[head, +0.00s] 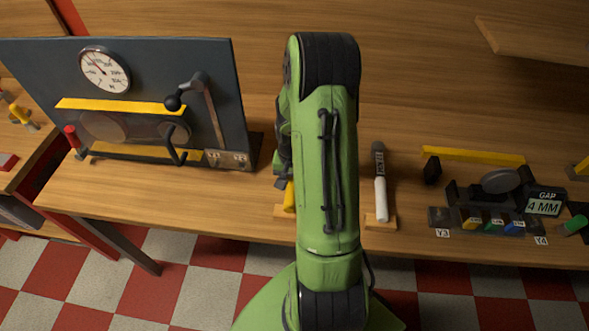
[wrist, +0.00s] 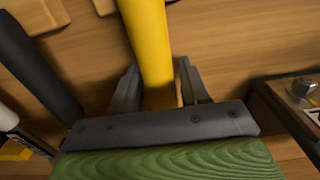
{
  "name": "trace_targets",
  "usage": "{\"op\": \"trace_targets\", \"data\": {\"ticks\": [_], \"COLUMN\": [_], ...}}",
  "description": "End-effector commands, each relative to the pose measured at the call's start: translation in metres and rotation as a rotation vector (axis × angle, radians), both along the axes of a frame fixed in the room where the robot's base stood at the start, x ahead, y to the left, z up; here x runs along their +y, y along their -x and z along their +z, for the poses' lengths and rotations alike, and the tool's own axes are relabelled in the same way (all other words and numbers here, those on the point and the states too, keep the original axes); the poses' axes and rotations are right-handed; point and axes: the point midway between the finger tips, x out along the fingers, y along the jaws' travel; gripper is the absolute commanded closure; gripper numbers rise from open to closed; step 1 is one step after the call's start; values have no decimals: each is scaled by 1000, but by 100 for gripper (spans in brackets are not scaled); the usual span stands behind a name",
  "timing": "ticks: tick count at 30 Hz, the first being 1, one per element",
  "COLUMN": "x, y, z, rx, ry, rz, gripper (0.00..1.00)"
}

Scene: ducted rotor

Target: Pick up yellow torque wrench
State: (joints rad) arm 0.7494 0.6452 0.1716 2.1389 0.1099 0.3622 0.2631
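The yellow torque wrench (wrist: 150,40) shows in the wrist view as a thick yellow handle running from the top edge down between the fingers of my gripper (wrist: 158,68). The grey fingers stand on either side of the handle, with a thin gap of wood visible on the right. The gripper looks open around it, not closed on it. The wrench's lower end is dim near the palm. In the head view only a small yellow part of the wrench (head: 289,196) shows left of my green arm, which hides the rest and most of the gripper.
A black-and-white marker-like tool (head: 380,190) lies right of my arm on a wooden block. A dark panel with a gauge (head: 215,130) stands left. A gap-sign fixture (head: 545,202) with coloured pieces sits right. In the wrist view a dark handle (wrist: 35,65) lies left of the wrench.

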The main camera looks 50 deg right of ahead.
Motion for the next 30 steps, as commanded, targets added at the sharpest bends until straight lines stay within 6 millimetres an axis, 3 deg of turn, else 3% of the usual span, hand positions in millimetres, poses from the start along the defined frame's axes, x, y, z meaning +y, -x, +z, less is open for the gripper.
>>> {"op": "trace_targets", "data": {"ticks": [1, 9, 17, 24, 30], "x": [0, 0, -1, -1, 0], "y": [0, 0, -1, -1, -1], "z": [0, 1, 9, 69, 99], "rx": [0, -1, -3, -5, -2], "ry": [0, 2, 3, 5, 1], "rz": [0, 0, 0, 0, 1], "gripper": [63, 100, 100, 100, 100]}}
